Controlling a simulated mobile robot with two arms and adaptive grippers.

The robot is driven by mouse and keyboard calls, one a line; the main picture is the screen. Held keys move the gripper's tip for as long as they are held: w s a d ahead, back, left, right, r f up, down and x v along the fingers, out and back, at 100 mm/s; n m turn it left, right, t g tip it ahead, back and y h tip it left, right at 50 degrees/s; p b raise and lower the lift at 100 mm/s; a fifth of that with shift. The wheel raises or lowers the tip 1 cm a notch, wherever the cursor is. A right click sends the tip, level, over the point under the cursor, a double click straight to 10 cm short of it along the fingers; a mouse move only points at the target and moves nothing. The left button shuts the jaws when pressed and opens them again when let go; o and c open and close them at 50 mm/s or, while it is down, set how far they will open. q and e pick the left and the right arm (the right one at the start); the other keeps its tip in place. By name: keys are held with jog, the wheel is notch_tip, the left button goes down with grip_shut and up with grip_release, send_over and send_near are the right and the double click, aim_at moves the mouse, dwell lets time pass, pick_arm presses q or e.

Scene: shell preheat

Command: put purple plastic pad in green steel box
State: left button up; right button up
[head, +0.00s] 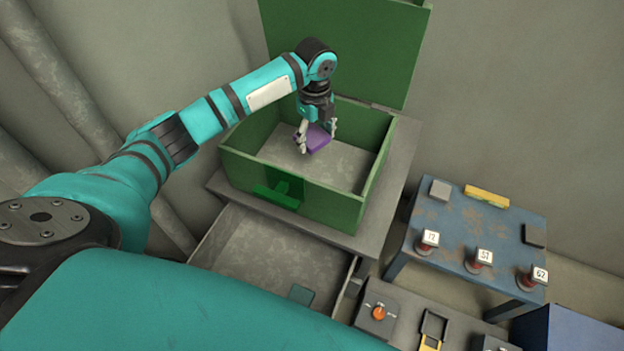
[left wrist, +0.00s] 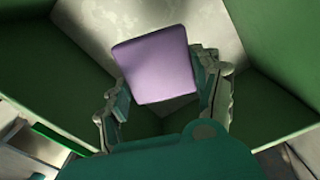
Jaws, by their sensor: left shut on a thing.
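The green steel box (head: 245,175) stands with its lid (head: 385,45) raised at the back. My left gripper (head: 318,140) reaches down into the open box from above. It is shut on the purple plastic pad (head: 317,139), which is inside the box walls. In the left wrist view the pad (left wrist: 155,66) shows between the two fingers (left wrist: 168,98), with the box's grey floor behind it and green walls on both sides. I cannot tell whether the pad touches the floor. My right gripper is not in view.
An open grey drawer (head: 260,245) is below the box front, with a small dark green piece in it. A blue table (head: 440,215) to the right holds several labelled knobs, a yellow block (head: 486,196) and grey blocks. A panel with an orange knob (head: 379,313) is in front.

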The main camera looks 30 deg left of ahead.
pick_arm(q)
jog(key=shift+f+b, duration=0.4)
jog(key=shift+f, duration=0.5)
jog(key=b, duration=0.1)
send_over(314, 171)
notch_tip(314, 171, down, 5)
jog(key=shift+f, duration=0.15)
jog(key=shift+f+b, duration=0.55)
jog(key=shift+f, duration=1.65)
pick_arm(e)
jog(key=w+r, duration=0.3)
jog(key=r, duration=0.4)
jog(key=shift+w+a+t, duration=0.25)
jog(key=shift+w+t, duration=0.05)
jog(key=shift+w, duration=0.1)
pick_arm(q)
jog(key=shift+f, duration=0.1)
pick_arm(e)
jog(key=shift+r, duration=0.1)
pick_arm(q)
jog(key=o, duration=1.3)
jog(key=shift+f, duration=0.1)
jog(key=shift+c, duration=0.2)
